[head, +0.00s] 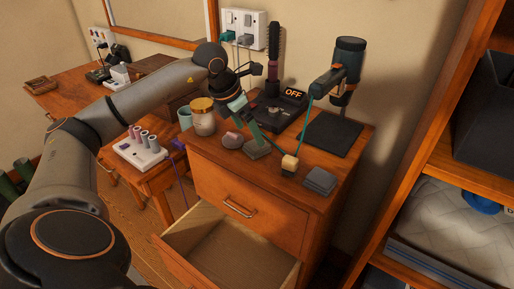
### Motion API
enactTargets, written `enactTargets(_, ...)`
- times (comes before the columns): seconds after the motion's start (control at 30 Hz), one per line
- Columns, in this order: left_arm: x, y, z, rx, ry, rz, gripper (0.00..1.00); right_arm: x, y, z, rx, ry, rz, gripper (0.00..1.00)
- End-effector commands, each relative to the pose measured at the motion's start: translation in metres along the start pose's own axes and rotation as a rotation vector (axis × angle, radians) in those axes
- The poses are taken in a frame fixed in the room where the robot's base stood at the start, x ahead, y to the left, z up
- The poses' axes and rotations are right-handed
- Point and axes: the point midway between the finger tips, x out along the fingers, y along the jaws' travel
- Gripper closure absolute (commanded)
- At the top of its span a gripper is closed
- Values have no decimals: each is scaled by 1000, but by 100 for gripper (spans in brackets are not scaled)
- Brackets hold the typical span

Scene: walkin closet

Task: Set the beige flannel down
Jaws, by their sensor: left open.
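My right gripper is not in view.
The wooden dresser (222,181) has an open, empty-looking lower drawer (232,249). A shelf unit (461,165) stands right.

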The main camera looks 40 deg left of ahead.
Motion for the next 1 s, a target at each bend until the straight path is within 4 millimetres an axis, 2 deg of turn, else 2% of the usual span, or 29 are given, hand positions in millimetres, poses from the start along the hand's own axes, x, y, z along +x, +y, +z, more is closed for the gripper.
enactTargets(0.4, 50, -3, 2, 1, 0, -1, 0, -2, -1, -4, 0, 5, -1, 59)
enactTargets(0.67, 54, -3, 2, 1, -2, -1, 0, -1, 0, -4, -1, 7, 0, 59)
enactTargets(1.0, 54, -3, 2, 1, -2, -1, 36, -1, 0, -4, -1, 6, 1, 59)
